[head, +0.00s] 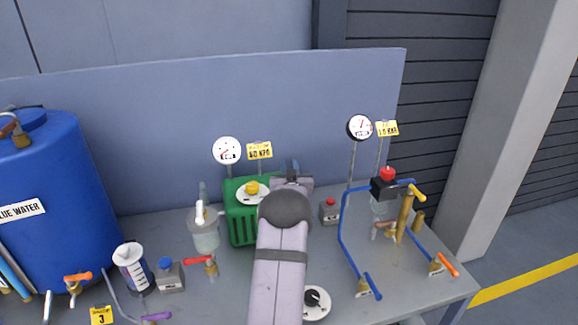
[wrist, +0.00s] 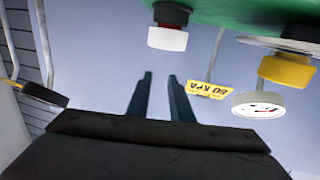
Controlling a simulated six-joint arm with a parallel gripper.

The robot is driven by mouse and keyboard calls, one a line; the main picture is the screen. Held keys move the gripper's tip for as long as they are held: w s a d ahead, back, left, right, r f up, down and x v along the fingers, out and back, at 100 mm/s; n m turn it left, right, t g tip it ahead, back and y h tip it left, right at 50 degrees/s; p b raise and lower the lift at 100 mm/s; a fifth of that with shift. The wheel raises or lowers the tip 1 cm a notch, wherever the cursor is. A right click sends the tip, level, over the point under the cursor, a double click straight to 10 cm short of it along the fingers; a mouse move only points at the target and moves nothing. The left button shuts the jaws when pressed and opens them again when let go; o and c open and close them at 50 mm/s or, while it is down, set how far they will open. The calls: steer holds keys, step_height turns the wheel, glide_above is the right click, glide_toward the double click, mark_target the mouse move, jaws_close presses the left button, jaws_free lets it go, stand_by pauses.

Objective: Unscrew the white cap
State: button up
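The white cap (wrist: 167,39) sits on a red and black neck on the green tank, near the top centre of the wrist view, which looks upside down. I cannot make it out in the head view, where my arm covers part of the tank (head: 240,225). My gripper (wrist: 160,76) points towards the blue-grey back panel. Its two dark fingers are apart with nothing between them. In the picture the cap is just above the fingertips, with a gap between. In the head view my gripper is over the right part of the tank, its fingers mostly hidden.
A yellow cap (wrist: 287,71) on a white disc and a gauge (wrist: 258,104) with a yellow 60 KPA tag (wrist: 209,89) are near the tank. Blue pipes (head: 342,225) and a red-knobbed box (head: 384,188) stand right. A blue water tank (head: 60,165) stands left.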

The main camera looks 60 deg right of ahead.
steer(key=b+v, duration=0.3)
steer(key=v, duration=0.4)
steer(key=shift+a, duration=0.15)
stand_by(0.3)
steer(key=shift+s, duration=0.1)
